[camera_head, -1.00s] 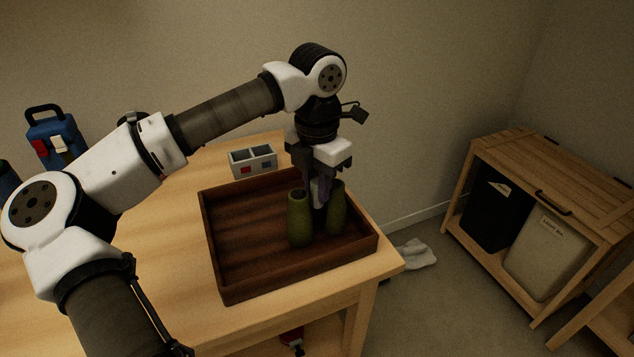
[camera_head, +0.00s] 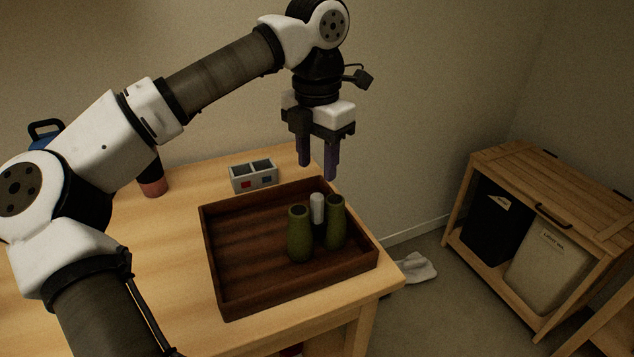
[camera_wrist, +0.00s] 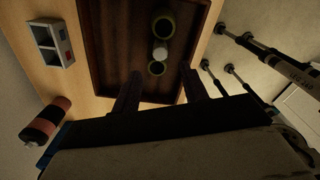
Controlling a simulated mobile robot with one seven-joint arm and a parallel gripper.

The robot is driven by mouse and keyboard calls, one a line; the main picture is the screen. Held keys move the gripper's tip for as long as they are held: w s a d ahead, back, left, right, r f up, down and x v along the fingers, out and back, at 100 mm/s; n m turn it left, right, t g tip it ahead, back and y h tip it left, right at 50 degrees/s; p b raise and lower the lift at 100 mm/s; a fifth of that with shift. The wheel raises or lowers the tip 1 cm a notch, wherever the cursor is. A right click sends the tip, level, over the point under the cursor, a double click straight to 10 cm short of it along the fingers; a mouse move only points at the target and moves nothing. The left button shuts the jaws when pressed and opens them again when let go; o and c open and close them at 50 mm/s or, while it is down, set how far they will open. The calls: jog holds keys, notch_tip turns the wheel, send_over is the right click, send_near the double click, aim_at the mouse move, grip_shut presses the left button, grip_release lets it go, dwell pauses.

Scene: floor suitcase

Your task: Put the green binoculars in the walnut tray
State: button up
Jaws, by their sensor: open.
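The green binoculars (camera_head: 299,234) stand upright inside the walnut tray (camera_head: 227,291), toward its right side. Their two green barrels flank a pale-topped centre post. In the wrist view the binoculars (camera_wrist: 163,23) show from above, inside the tray (camera_wrist: 101,58). My gripper (camera_head: 318,172) is open and empty, above the binoculars and apart from them. Its two fingers also show in the wrist view (camera_wrist: 160,90), with a clear gap between them.
A grey two-compartment box (camera_head: 253,176) stands behind the tray. A dark and reddish cylinder (camera_head: 153,181) stands on the table at left, partly behind my arm. A wooden cabinet with bins (camera_head: 545,195) stands at right. The tray's left part is empty.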

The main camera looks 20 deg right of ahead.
jog(key=shift+r, duration=1.7)
